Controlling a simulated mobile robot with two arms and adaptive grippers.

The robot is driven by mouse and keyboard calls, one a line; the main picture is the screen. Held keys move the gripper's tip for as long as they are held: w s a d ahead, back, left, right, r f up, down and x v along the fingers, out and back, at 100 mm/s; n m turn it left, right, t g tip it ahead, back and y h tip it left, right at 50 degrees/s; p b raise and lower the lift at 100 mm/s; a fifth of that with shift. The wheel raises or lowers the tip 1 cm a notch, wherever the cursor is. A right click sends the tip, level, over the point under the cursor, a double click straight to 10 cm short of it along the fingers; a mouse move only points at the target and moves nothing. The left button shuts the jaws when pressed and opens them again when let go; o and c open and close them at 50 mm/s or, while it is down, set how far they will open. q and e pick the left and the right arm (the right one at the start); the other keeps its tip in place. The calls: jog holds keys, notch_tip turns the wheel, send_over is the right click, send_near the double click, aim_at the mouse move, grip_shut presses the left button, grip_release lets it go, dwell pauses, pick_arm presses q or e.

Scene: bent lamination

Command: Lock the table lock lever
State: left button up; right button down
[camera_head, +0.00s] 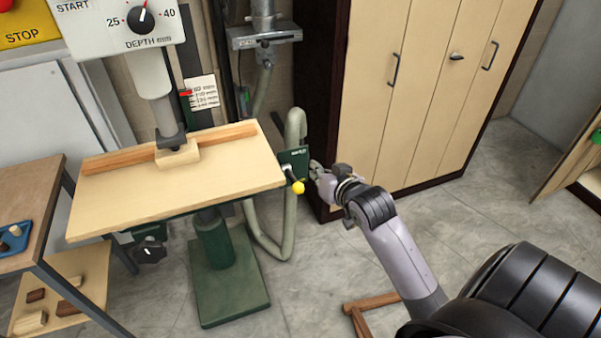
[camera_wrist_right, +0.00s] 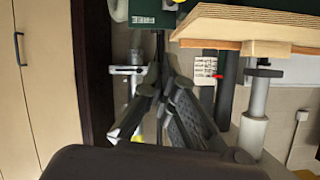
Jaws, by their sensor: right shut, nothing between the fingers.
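The table lock lever ends in a yellow knob (camera_head: 298,187) and sits on a dark green bracket (camera_head: 291,158) at the right edge of the drill press table (camera_head: 180,195). The knob points down and to the right. My right gripper (camera_head: 315,170) is shut and empty, just right of the bracket and knob; I cannot tell if it touches them. In the right wrist view its fingers (camera_wrist_right: 160,72) point at the green bracket (camera_wrist_right: 150,12), and only a sliver of yellow shows at the top edge. My left gripper is out of view.
A wooden cabinet (camera_head: 425,90) stands behind and right of my right gripper. A grey hose (camera_head: 290,215) loops below the bracket. A wooden block (camera_head: 177,153) lies under the drill on the table. A side table (camera_head: 30,190) stands at the left. The floor at right is mostly clear.

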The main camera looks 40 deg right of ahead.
jog(key=p, duration=0.2)
send_over(292, 178)
jog(key=s+d, duration=0.2)
notch_tip(292, 178, down, 4)
jog(key=r, duration=0.1)
jog(key=shift+s+a+f+p, duration=0.15)
jog(key=shift+f, duration=0.6)
jog(key=shift+s+a+f+p, duration=0.15)
jog(key=shift+f, duration=0.65)
jog(key=shift+s+a+f+p, duration=0.15)
jog(key=shift+f, duration=0.6)
jog(key=shift+f, duration=0.1)
